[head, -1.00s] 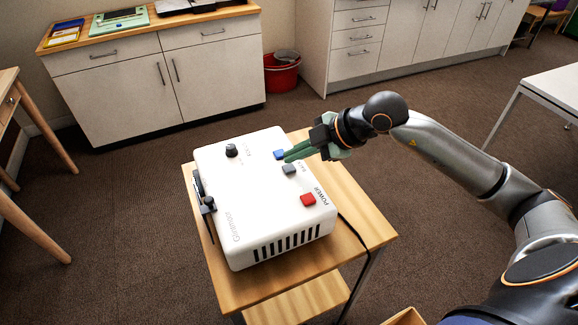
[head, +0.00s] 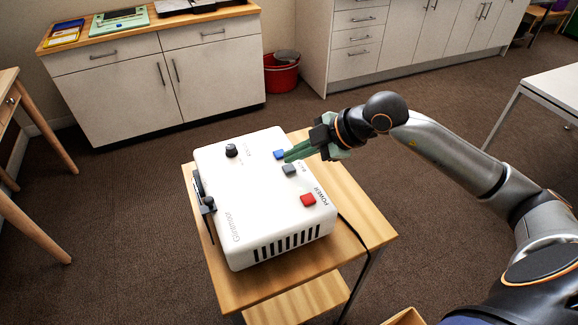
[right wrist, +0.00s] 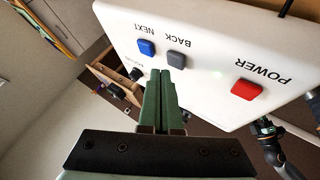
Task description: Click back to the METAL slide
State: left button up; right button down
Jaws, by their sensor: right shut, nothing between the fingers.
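A white projector (head: 255,205) stands on a small wooden table. On its top are a grey button (head: 289,169), a blue button (head: 279,155) and a red button (head: 308,199). In the right wrist view the grey button (right wrist: 178,60) is labelled BACK and the red button (right wrist: 246,90) POWER; the blue button (right wrist: 146,47) sits beside the grey one. My right gripper (head: 288,157) is shut and empty, its green fingertips (right wrist: 161,76) close to the grey and blue buttons. I cannot tell whether they touch anything. My left gripper is not in view. No projected slide is visible.
A black knob (head: 231,150) sits on the projector's top. The wooden table (head: 355,217) has bare top to the projector's right, with a dark cable over its edge. A red bucket (head: 281,75) and a white cabinet (head: 160,85) stand well behind.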

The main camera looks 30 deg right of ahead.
jog(key=shift+f, duration=0.1)
jog(key=shift+f+b, duration=0.3)
jog(key=shift+f, duration=0.1)
jog(key=shift+f, duration=0.15)
dwell(0.6)
jog(key=shift+f, duration=0.25)
dwell(0.5)
jog(key=shift+r+p, duration=0.3)
jog(key=shift+r, duration=0.6)
